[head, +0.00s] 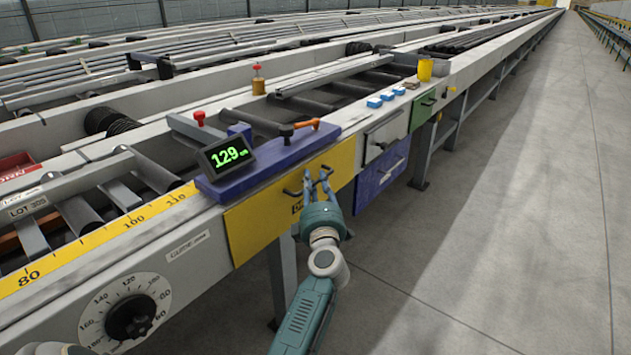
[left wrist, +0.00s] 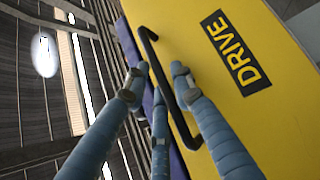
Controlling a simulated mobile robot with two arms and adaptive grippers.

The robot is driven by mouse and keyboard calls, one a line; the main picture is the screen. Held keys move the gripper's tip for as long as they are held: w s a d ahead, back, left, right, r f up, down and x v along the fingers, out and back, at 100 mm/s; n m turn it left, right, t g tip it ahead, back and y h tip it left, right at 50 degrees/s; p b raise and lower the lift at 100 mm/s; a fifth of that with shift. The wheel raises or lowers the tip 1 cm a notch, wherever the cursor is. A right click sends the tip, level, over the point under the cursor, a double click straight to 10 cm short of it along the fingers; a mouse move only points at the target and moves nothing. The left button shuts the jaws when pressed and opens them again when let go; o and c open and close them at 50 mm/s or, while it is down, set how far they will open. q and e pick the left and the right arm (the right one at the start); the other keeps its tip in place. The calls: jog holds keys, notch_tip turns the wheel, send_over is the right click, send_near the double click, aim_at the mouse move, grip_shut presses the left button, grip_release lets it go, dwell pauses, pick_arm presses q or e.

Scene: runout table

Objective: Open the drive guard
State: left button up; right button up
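The drive guard (head: 258,222) is a yellow panel on the front side of the runout table. It appears shut, flush with the table front. Its black DRIVE label shows in the left wrist view (left wrist: 236,52) and is mostly covered by my gripper in the head view. A black bar handle (left wrist: 182,120) is fixed to the guard. My left gripper (head: 318,178) is at the handle. In the left wrist view its fingers (left wrist: 160,70) are apart, with the handle passing between them, close to the right finger. A gap shows on the left side. My right gripper is not in view.
To the right are a grey panel (head: 386,135), a blue drawer front (head: 383,172) and a green panel (head: 423,108). The floor on the right is clear.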

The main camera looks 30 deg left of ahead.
pick_arm(q)
grip_shut()
